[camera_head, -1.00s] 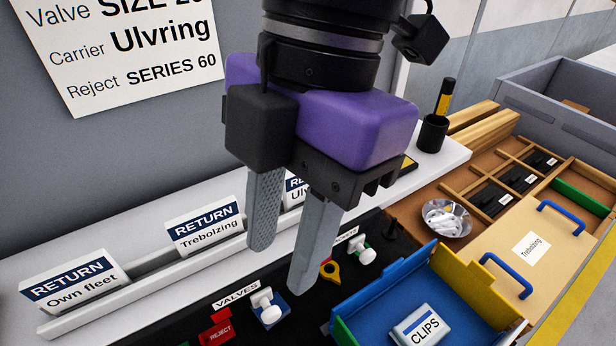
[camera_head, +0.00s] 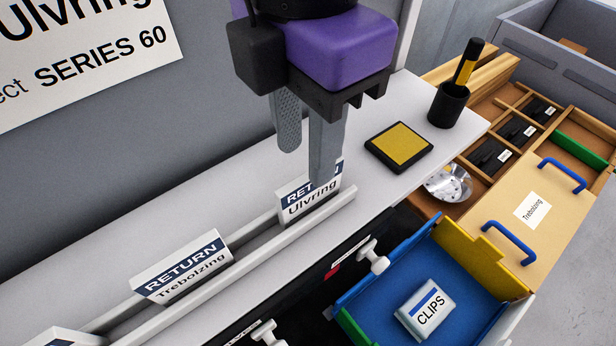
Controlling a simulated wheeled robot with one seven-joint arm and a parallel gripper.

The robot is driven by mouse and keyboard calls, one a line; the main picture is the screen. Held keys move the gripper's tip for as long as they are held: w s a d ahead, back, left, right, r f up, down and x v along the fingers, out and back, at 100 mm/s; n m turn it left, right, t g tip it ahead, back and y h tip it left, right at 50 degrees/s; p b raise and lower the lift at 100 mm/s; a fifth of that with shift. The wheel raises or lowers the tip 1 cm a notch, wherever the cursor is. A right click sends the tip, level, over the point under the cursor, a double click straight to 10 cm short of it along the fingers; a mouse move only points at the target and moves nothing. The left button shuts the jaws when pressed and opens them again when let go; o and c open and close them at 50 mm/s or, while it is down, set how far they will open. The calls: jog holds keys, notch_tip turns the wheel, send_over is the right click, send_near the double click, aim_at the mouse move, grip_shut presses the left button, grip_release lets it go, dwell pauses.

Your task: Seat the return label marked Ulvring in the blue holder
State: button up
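The return label marked Ulvring (camera_head: 313,204) stands upright in the white rack on the ledge, at its right end. My gripper (camera_head: 305,168) is open above it, fingers pointing down. The nearer finger covers part of the word RETURN; the farther finger appears above and behind the label. I cannot tell whether either finger touches it. A blue tray (camera_head: 385,285) with yellow and green end walls is at lower right, holding a white CLIPS box (camera_head: 427,310). I cannot tell whether this tray is the blue holder.
The return label marked Trebolzing (camera_head: 182,267) stands left in the same rack (camera_head: 268,262). Right of my gripper are a yellow-topped black pad (camera_head: 400,148) and a black cup (camera_head: 449,104). A metal dish (camera_head: 449,183) and a lidded wooden box (camera_head: 500,215) are farther right.

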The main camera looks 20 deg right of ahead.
aim_at(310, 195)
jog(key=shift+s+d+f+p, duration=0.15)
jog(key=shift+f+p, duration=0.3)
jog(key=shift+f, duration=0.85)
jog(key=shift+w+d+f+p, duration=0.1)
jog(key=shift+f+p, duration=0.3)
jog(key=shift+f, duration=0.85)
grip_shut()
